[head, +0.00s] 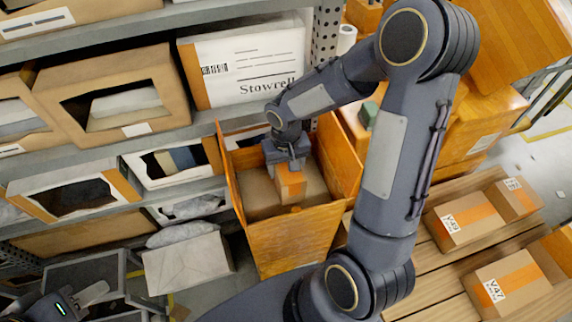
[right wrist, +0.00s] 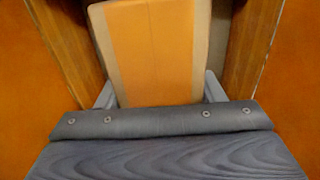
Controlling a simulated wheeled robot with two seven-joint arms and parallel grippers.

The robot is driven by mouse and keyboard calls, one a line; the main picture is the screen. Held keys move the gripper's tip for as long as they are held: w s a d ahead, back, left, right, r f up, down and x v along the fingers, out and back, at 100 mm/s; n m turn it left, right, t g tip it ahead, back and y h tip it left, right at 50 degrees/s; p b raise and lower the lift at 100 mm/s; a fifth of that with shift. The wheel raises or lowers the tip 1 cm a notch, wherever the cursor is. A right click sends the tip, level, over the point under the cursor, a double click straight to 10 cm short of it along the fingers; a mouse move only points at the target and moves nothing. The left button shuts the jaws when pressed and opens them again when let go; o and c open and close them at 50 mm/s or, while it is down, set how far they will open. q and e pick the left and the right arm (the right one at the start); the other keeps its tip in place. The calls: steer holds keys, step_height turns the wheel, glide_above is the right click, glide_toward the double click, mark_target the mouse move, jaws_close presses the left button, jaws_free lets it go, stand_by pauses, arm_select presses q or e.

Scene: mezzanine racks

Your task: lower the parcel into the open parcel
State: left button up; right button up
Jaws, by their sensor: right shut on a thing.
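The parcel (head: 290,187) is a small brown box with an orange band. My right gripper (head: 287,166) is shut on it from above, inside the mouth of the open parcel (head: 290,245), a tall orange box with raised flaps. In the right wrist view the held parcel (right wrist: 150,50) sits between the two fingers of my right gripper (right wrist: 160,92), with orange-brown walls on both sides. Whether its underside touches the bottom is hidden. My left gripper (head: 92,294) shows partly at the lower left, away from both parcels; its jaw opening is unclear.
Grey shelves with open cartons (head: 115,100) and a white Stowrell box (head: 245,65) stand behind and left. A white parcel (head: 188,262) lies left of the open parcel. Orange-banded boxes (head: 470,225) rest on wooden slats (head: 430,290) at right.

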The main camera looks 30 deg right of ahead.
steer(key=shift+f+b, duration=3.1)
steer(key=shift+f, duration=0.6)
steer(key=o, duration=1.4)
steer(key=shift+c, duration=0.2)
step_height(320, 180, up, 8)
steer(key=shift+f+p, duration=0.1)
steer(key=shift+p, duration=0.55)
steer(key=shift+t+y, duration=0.7)
steer(key=shift+t, duration=0.2)
steer(key=s+r+p, duration=0.1)
steer(key=s+r, duration=0.1)
steer(key=r, duration=0.1)
steer(key=s+r+p, duration=0.1)
steer(key=r, duration=0.2)
steer(key=s+r+p, duration=0.1)
steer(key=s+r, duration=0.1)
steer(key=r, duration=0.2)
steer(key=shift+s+r+p, duration=0.1)
steer(key=shift+s+p, duration=0.25)
steer(key=shift+p, duration=0.05)
steer(key=s+a+r+n+t+y+p, duration=0.1)
steer(key=s+a+r+t+y+p, duration=0.1)
steer(key=s+r, duration=0.7)
steer(key=shift+s+a+t+p, duration=0.75)
steer(key=shift+a+t+p, duration=0.2)
steer(key=shift+p, duration=0.4)
